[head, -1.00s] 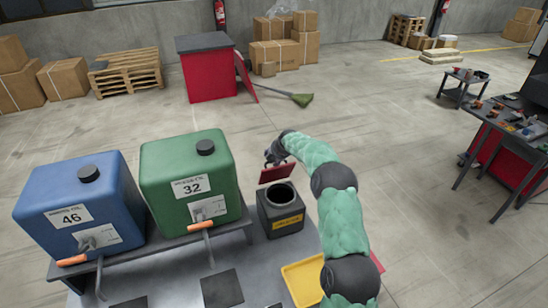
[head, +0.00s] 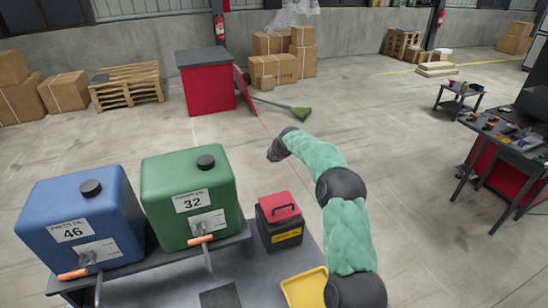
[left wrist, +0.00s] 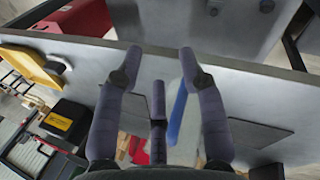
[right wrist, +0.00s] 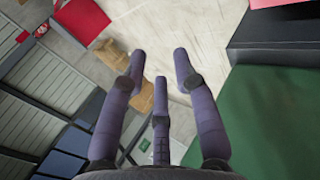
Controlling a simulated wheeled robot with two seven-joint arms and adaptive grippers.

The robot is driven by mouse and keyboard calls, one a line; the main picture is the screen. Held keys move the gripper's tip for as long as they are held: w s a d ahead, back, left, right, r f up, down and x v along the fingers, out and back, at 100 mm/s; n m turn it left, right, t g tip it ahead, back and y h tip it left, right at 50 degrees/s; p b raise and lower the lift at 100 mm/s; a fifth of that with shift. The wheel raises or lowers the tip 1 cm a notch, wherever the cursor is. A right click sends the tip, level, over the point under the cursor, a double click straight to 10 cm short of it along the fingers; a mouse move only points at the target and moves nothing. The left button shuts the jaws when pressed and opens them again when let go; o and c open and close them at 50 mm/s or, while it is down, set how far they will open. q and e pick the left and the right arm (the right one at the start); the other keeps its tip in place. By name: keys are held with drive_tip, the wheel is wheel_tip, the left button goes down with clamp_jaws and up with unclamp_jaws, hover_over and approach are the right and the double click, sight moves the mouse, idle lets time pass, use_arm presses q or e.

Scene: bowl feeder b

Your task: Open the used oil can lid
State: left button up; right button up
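The used oil can (head: 281,234) is a dark box with a yellow label, on the grey bench right of the green tank. Its red lid (head: 279,207), with a handle on top, lies over the can and covers its opening. My right gripper (head: 275,155) is up beyond the can, apart from the lid. In the right wrist view its fingers (right wrist: 161,75) are spread and empty. My left gripper is outside the head view; in the left wrist view its fingers (left wrist: 160,75) are spread and empty. A dark box with a yellow label (left wrist: 60,122) shows at the left there.
A green tank marked 32 (head: 190,190) and a blue tank marked 46 (head: 80,215) stand on a raised shelf left of the can. A yellow tray (head: 303,288) lies in front of the can. The floor behind the bench is clear near the can.

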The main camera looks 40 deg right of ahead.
drive_tip(key=shift+s+a+r, duration=0.1)
drive_tip(key=shift+s+r, duration=0.05)
drive_tip(key=shift+r, duration=0.35)
drive_tip(key=shift+s+r, duration=0.15)
drive_tip(key=shift+r, duration=0.35)
drive_tip(key=v, duration=1.1)
drive_tip(key=shift+s+r, duration=0.3)
drive_tip(key=shift+a, duration=0.1)
drive_tip(key=shift+f, duration=0.1)
